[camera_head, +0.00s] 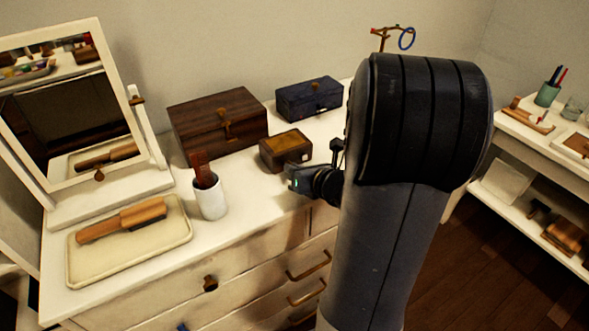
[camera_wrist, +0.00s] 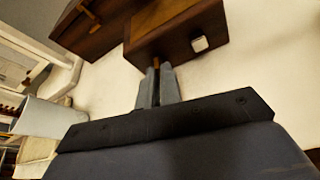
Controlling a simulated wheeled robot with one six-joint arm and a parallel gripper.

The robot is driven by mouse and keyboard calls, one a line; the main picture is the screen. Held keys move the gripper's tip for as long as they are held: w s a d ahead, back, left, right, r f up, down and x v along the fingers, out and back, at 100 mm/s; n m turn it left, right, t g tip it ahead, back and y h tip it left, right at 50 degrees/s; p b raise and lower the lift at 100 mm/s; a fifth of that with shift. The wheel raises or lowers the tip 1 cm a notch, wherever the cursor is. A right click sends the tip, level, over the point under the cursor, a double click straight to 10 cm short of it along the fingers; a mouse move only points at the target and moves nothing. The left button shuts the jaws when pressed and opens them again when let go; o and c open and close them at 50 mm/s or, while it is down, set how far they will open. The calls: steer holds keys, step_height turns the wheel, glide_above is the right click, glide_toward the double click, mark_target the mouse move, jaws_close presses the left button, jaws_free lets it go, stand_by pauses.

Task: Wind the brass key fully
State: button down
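A small wooden box with a tan top panel (camera_head: 284,146) sits on the white dresser top. In the wrist view the same box (camera_wrist: 172,38) is straight ahead, with a pale square plate on its near side. The brass key (camera_wrist: 156,62) shows as a small orange-brass bit at that side, between my fingertips. My gripper (camera_wrist: 157,72) has its two grey fingers close together on it, close to the box wall. Most of the key is hidden by the fingers. In the head view my gripper (camera_head: 291,178) is beside the box, and its fingertips are hard to make out.
A larger dark wooden box (camera_head: 217,123) and a blue box (camera_head: 309,98) stand behind. A white cup with a brown handle in it (camera_head: 211,196), a tray with a brush (camera_head: 165,243) and a mirror (camera_head: 70,110) are to the left.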

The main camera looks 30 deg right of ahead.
steer(key=shift+d+m+y, duration=0.15)
steer(key=shift+m+y, duration=0.65)
steer(key=shift+m, duration=0.2)
steer(key=c, duration=1.6)
jaws_free()
steer(key=v, duration=1.1)
steer(key=shift+f, duration=0.2)
